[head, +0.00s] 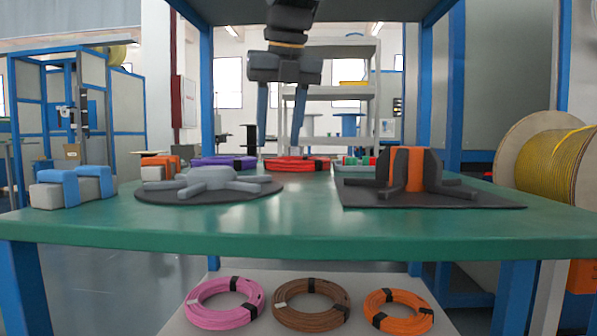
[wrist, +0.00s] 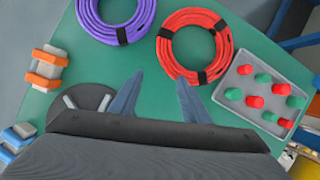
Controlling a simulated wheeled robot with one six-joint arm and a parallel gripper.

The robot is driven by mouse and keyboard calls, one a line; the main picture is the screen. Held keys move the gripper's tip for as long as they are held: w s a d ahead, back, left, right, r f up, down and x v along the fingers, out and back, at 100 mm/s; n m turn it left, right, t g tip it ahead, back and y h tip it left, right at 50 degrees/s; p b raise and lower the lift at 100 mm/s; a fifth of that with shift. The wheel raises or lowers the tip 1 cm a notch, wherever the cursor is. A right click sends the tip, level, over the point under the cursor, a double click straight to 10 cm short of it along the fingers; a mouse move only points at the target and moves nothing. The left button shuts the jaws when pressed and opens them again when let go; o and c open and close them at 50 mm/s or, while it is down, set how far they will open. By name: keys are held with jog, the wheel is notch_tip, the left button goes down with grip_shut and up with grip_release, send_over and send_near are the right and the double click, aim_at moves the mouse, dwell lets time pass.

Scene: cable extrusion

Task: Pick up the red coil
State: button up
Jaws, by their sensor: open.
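The red coil (head: 297,164) lies flat at the back of the green table, with black bands around it. My gripper (head: 282,143) hangs above the table, pointing down, in front of the red coil in the head view. In the wrist view my gripper (wrist: 160,82) is open and empty, its two fingers well apart. The fingers look apart from the coil.
A purple coil (wrist: 113,22) lies left of the red coil. A grey tray (wrist: 246,56) with red and green pieces is on its right. Nearer stand a round dark fixture (head: 209,187) and an orange-and-grey fixture (head: 406,172). Blue-and-grey blocks (head: 72,188) sit at left.

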jog(key=b, duration=0.2)
send_over(271, 159)
jog(key=s, duration=0.1)
jog(key=shift+s+d, duration=0.1)
jog(key=shift+d, duration=0.25)
jog(key=shift+w+f, duration=0.1)
jog(key=shift+w, duration=0.1)
jog(key=shift+x, duration=2.4)
jog(key=shift+c, duration=0.3)
grip_shut()
